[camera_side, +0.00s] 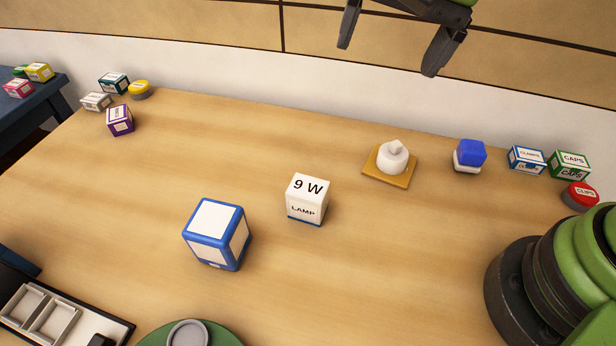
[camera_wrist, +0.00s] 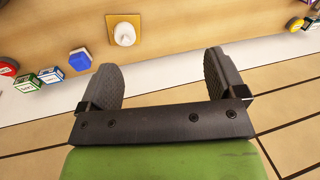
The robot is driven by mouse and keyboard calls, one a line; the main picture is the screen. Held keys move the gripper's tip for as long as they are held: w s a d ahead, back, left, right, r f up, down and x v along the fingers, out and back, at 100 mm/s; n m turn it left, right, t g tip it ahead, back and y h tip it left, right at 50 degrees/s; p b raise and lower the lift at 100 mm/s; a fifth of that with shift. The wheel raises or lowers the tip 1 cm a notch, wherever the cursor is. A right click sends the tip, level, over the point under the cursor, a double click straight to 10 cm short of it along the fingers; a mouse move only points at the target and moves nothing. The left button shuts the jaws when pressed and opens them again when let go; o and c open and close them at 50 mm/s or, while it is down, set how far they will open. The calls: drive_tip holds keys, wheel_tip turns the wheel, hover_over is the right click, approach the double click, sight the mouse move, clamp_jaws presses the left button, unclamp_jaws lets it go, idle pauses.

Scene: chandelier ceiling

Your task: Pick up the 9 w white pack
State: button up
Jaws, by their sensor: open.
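The white pack (camera_side: 307,199) marked "9 W" and "LAMP" stands upright on the wooden table, near the middle in the side view. It has a blue band along its bottom edge. My gripper (camera_side: 392,38) is at the top of the side view, open and empty, high above the back of the table and well apart from the pack. In the wrist view my gripper (camera_wrist: 170,82) shows its two dark fingers spread with nothing between them. The white pack is not in the wrist view.
A blue-edged white box (camera_side: 218,234) stands close left of the pack. Behind to the right are a white knobbed piece on a tan plate (camera_side: 390,179), a blue-topped block (camera_side: 469,155) and small boxes (camera_side: 527,159). Small packs (camera_side: 120,120) sit far left. A tray (camera_side: 60,318) is front left.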

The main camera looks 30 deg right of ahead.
drive_tip(key=m+g+h, duration=0.1)
drive_tip(key=m+g, duration=0.1)
approach(308, 187)
drive_tip(key=shift+h, duration=0.3)
wheel_tip(308, 187, down, 5)
drive_tip(key=shift+d+f, duration=0.1)
drive_tip(key=shift+d, duration=0.05)
drive_tip(key=f, duration=0.3)
drive_tip(key=a+f, duration=0.1)
drive_tip(key=f, duration=0.1)
drive_tip(key=shift+f, duration=0.35)
drive_tip(key=shift+d, duration=0.1)
drive_tip(key=c, duration=1)
